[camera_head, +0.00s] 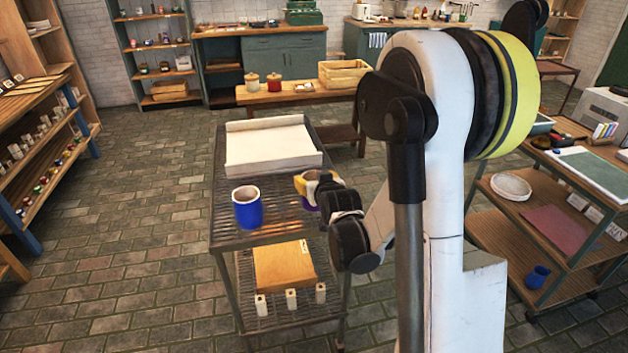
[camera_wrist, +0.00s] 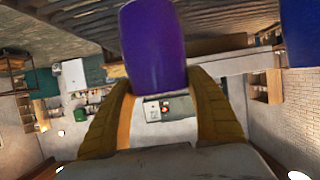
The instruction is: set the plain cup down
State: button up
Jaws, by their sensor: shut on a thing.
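My gripper (camera_head: 312,184) is shut on a purple cup (camera_wrist: 153,45) above or on the right part of the cart's top shelf. In the wrist view my two yellow fingers (camera_wrist: 163,98) are on either side of the cup's lower part in the picture. The cup's visible side is plain purple, with no pattern. In the head view my gripper hides most of it, and I cannot tell whether its base touches the shelf. A blue cup (camera_head: 248,212) stands upright on the shelf to the left. Its blue side also shows in the wrist view (camera_wrist: 301,30).
The metal cart's slatted top (camera_head: 232,235) has a shallow white tray (camera_head: 270,145) at the back. Its lower shelf carries a wooden box (camera_head: 284,267) and white blocks (camera_head: 292,299). Bare slats show around the blue cup. A wooden trolley (camera_head: 510,215) stands at the right.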

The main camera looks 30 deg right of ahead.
jog(key=o, duration=1.4)
jog(key=shift+r+p, duration=0.25)
jog(key=shift+p, duration=0.05)
jog(key=s+a+r+n+g+y+p, duration=0.1)
jog(key=s+a+r+g, duration=0.1)
jog(key=s+a, duration=0.4)
jog(key=s+a+r+n+g+y+p, duration=0.1)
jog(key=s+a+r, duration=0.3)
jog(key=s, duration=0.8)
jog(key=s+a+r+n+g+y+p, duration=0.1)
jog(key=s+a+r+g, duration=0.1)
jog(key=s+a, duration=0.6)
jog(key=shift+s+a+r+g+y, duration=0.2)
jog(key=shift+s+r+g+y, duration=0.15)
jog(key=shift+s+r, duration=0.6)
jog(key=shift+s+f, duration=0.1)
jog(key=shift+f, duration=0.05)
